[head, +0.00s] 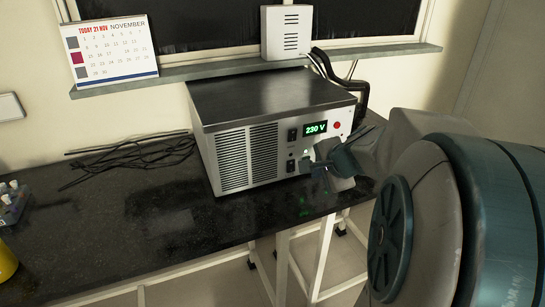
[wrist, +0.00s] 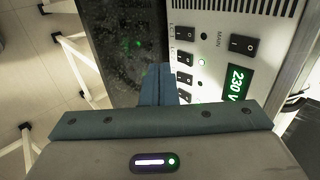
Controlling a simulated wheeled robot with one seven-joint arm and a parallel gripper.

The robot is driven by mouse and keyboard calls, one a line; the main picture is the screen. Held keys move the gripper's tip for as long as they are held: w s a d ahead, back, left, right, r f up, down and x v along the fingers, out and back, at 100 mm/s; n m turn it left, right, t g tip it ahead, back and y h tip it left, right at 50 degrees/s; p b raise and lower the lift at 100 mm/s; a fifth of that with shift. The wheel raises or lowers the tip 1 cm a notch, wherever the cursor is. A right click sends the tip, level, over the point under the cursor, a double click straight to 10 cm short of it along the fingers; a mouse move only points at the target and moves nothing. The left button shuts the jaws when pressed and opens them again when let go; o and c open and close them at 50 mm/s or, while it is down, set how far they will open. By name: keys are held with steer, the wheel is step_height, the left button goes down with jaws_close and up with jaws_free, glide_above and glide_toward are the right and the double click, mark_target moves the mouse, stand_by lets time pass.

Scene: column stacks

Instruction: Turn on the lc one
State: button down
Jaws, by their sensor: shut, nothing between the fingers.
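A green lamp (wrist: 203,62) glows beside the second switch. My gripper (wrist: 159,70) is shut and empty, its tips close to the switch column; contact is unclear. It also shows before the panel (head: 318,168).
A larger MAIN switch (wrist: 243,43) and a lit green 230 V display (wrist: 236,82) are on the panel. Black cables (head: 130,155) lie on the bench (head: 130,230) left of the unit. Thick hoses (head: 345,85) run behind it. The bench front is mostly clear.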

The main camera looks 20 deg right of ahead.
mark_target(291, 166)
steer(key=b+x, duration=0.3)
steer(key=x, duration=0.7)
steer(key=shift+s+f, duration=0.1)
steer(key=shift+f, duration=0.05)
steer(key=shift+w, duration=1.25)
steer(key=shift+w+f, duration=0.1)
steer(key=shift+w, duration=0.75)
steer(key=shift+w+f+b, duration=0.1)
steer(key=shift+f+b, duration=0.2)
steer(key=shift+b, duration=0.6)
steer(key=shift+a+r, duration=0.15)
steer(key=shift+r, duration=0.2)
